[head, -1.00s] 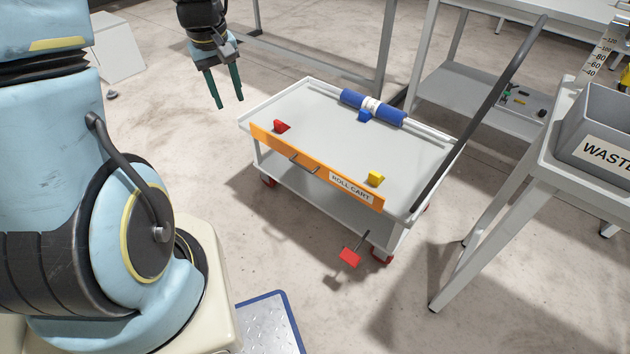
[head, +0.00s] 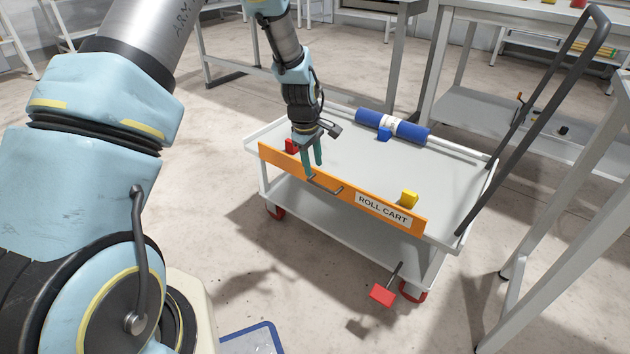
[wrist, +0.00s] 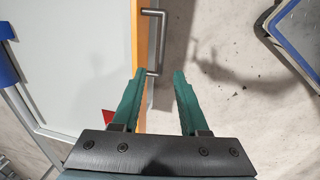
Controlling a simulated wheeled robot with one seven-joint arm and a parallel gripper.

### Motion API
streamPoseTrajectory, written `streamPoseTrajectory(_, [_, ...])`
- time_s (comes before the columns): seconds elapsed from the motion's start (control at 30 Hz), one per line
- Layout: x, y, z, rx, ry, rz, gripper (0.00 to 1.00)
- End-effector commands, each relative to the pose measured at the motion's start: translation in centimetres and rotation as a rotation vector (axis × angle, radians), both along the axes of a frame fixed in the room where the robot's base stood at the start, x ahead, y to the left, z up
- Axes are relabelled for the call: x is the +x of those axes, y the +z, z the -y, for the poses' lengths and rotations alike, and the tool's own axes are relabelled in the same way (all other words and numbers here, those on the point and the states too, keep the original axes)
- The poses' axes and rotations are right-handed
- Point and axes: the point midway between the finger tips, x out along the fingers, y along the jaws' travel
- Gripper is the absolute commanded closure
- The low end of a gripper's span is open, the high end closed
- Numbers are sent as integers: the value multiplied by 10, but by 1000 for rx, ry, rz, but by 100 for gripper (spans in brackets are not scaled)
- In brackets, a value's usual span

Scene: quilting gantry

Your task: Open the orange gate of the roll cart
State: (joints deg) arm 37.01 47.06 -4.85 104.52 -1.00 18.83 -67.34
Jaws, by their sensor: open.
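The orange gate (head: 347,192) stands upright along the near long edge of the grey roll cart (head: 450,165), with a "ROLL CART" label on its right part. It also shows in the wrist view (wrist: 139,115). A dark bar handle (head: 328,187) sticks out from the gate's outer face. My gripper (head: 314,172) points down at the gate, at the left end of the handle. In the wrist view my gripper (wrist: 158,73) is open, and the near end of the handle (wrist: 154,40) shows between the fingertips. I cannot tell whether a finger touches it.
A red block (head: 291,146) and a yellow block (head: 408,198) sit just behind the gate. A blue roll (head: 392,126) lies at the cart's far edge. A red pedal (head: 382,295) sticks out low in front. The cart's push handle (head: 540,115) rises at right, near a table frame.

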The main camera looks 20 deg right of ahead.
Motion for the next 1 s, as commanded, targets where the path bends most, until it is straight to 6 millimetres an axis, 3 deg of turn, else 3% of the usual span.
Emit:
streamPoseTrajectory(0.1, [1, -25, 3, 1, 0, -2, 56])
streamPoseTrajectory(0.3, [4, -50, 7, 2, 0, -1, 56])
streamPoseTrajectory(0.73, [5, -59, 9, 0, -1, 0, 56])
streamPoseTrajectory(1.0, [5, -59, 9, 0, -1, 0, 86])
